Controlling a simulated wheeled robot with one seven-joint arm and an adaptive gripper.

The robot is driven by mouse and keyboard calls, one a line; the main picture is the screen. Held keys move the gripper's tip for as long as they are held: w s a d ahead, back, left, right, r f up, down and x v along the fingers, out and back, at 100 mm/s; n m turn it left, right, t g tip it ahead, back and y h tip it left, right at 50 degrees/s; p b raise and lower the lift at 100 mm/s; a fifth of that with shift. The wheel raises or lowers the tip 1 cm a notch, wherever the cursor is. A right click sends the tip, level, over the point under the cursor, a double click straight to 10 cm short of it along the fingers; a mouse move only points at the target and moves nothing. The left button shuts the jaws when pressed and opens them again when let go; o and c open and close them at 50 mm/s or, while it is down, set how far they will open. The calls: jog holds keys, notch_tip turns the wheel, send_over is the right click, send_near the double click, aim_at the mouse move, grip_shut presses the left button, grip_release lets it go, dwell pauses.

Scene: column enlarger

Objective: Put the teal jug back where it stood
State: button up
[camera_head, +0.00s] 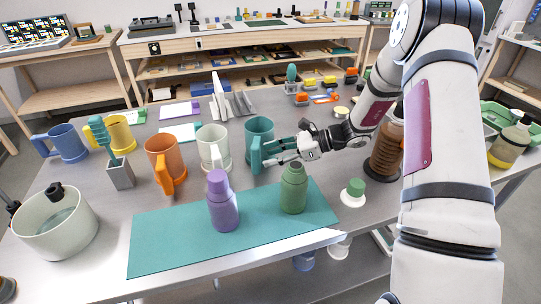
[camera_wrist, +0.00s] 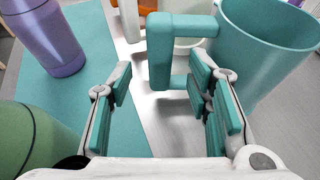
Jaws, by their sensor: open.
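The teal jug (camera_head: 259,132) stands upright on the grey table, just behind the teal mat and right of a white jug. In the wrist view the teal jug (camera_wrist: 268,45) fills the upper right, with its handle (camera_wrist: 160,52) pointing left. My gripper (camera_head: 270,153) is open beside the jug's handle. In the wrist view, the handle shows between and just ahead of the fingertips of my gripper (camera_wrist: 163,75). The right finger overlaps the handle's lower part in the picture. I cannot tell whether it touches.
On the teal mat (camera_head: 165,245) stand a purple bottle (camera_head: 223,203) and a green bottle (camera_head: 293,188), the latter close below my gripper. White (camera_head: 213,148), orange (camera_head: 163,158), yellow and blue jugs stand leftward. A grey rack (camera_head: 230,105) stands behind. The mat's left part is clear.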

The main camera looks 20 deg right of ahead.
jog(key=shift+v, duration=1.1)
jog(key=v, duration=1.2)
jog(key=s+a+r+n+g+h, duration=0.4)
jog(key=s+a+r+n+h, duration=0.2)
jog(key=s+a+r+n, duration=0.55)
jog(key=s+r+n+t+h, duration=0.2)
jog(key=s+n, duration=0.3)
jog(key=s, duration=0.3)
jog(key=s+a+r+n+t+h, duration=0.1)
jog(key=s+r+n+t+h, duration=0.1)
jog(key=s+r+n+h, duration=0.2)
jog(key=s+n, duration=0.2)
jog(key=s, duration=0.2)
jog(key=shift+a+r, duration=0.3)
